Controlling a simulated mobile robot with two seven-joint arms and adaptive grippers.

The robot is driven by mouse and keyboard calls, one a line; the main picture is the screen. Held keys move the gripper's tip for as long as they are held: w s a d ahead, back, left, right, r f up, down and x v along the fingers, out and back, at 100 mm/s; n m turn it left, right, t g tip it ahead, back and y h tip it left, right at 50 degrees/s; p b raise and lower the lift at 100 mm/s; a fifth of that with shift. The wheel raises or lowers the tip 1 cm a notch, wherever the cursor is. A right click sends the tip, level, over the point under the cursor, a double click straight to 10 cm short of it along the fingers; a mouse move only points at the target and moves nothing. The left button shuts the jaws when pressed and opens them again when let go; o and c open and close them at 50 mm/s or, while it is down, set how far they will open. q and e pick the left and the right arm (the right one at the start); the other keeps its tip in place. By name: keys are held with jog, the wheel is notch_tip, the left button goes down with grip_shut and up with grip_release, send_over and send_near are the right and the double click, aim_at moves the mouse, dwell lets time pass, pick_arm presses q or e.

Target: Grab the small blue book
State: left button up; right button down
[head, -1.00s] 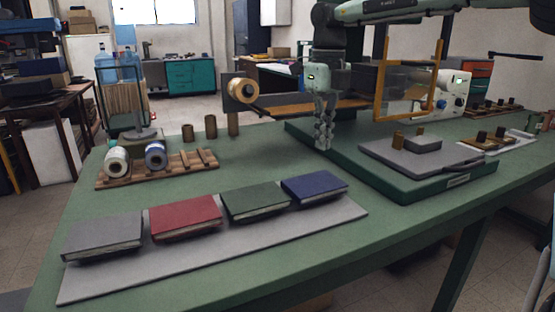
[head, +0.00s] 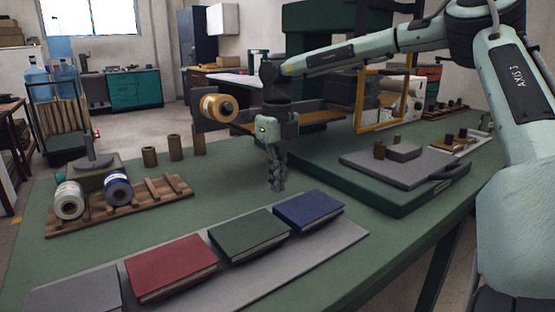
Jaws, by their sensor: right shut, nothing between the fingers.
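The small blue book (head: 309,210) lies flat at the right end of a row of books on a grey board (head: 341,236). A dark green book (head: 248,235) lies just left of it, with a red book (head: 171,266) and a grey book (head: 75,292) further left. My right gripper (head: 277,185) hangs pointing down, shut and empty, above the table behind the blue and green books. It is apart from the blue book, up and to its left in the picture. My left gripper is not in view.
A wooden rack (head: 160,189) with spools (head: 117,187) stands at the left. Small brown cylinders (head: 174,148) stand behind it. A dark green raised base with a grey plate (head: 378,172) is at the right. Green table is bare between rack and books.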

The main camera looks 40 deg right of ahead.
aim_at(296, 199)
notch_tip(296, 199, down, 2)
jog(key=shift+f, duration=0.1)
jog(key=s, duration=0.2)
jog(key=shift+s+r+p, duration=0.35)
jog(key=shift+r+p, duration=0.05)
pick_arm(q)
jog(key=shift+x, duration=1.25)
pick_arm(e)
jog(key=shift+s+f, duration=0.15)
jog(key=shift+s, duration=0.5)
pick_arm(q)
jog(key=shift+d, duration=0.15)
pick_arm(e)
jog(key=shift+s, duration=0.1)
jog(key=shift+s+b, duration=0.4)
jog(key=shift+s, duration=0.45)
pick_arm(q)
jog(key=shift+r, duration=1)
pick_arm(e)
jog(key=shift+f, duration=0.1)
jog(key=shift+s, duration=0.1)
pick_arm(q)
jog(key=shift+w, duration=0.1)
